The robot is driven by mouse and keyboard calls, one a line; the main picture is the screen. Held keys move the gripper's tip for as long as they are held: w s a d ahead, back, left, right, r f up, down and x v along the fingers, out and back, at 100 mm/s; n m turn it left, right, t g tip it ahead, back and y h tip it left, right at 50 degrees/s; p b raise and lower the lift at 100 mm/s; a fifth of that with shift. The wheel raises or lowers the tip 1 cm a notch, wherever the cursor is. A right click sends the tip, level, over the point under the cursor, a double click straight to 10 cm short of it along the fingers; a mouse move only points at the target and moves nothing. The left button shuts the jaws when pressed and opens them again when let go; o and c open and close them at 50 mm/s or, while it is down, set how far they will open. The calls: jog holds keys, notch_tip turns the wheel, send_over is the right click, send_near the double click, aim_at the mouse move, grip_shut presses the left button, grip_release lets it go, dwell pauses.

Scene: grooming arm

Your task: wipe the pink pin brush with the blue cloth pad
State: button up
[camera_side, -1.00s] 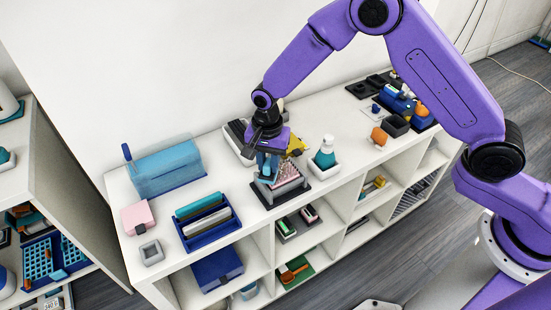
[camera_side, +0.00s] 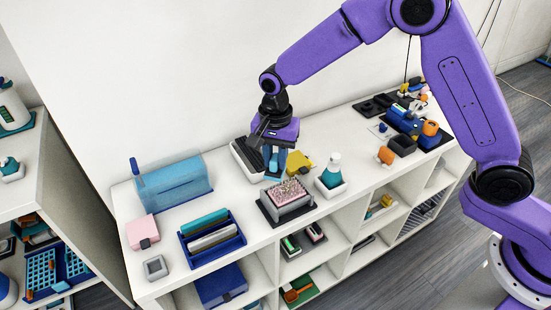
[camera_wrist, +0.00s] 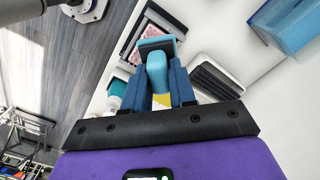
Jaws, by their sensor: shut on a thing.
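The pink pin brush (camera_side: 287,190) lies pins up on a grey block with a dark base near the shelf's front edge. It also shows in the wrist view, partly hidden behind the pad (camera_wrist: 134,52). My gripper (camera_side: 274,160) is shut on the handle of the blue cloth pad (camera_side: 273,175), which also shows in the wrist view (camera_wrist: 157,45). In the side view, the pad is just behind and left of the brush and appears raised. I cannot tell the exact gap between pad and pins.
A teal-and-white bottle (camera_side: 332,170) stands in a white tray right of the brush. A yellow piece (camera_side: 300,161) is behind it. A dark-lined tray (camera_side: 243,160) is near the wall. A blue rack (camera_side: 212,240) stands left. Bare white shelf top lies between rack and brush.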

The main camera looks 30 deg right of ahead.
dwell(0.3)
jog(key=shift+w+a, duration=0.1)
jog(key=shift+w, duration=0.1)
jog(key=shift+f, duration=3.65)
jog(key=shift+d+f, duration=0.2)
jog(key=shift+d, duration=0.05)
grip_shut()
jog(key=shift+d+f, duration=0.15)
jog(key=shift+d, duration=3.65)
jog(key=shift+a, duration=4.15)
jog(key=shift+d+r, duration=0.1)
jog(key=shift+r, duration=3.9)
jog(key=shift+r, duration=0.1)
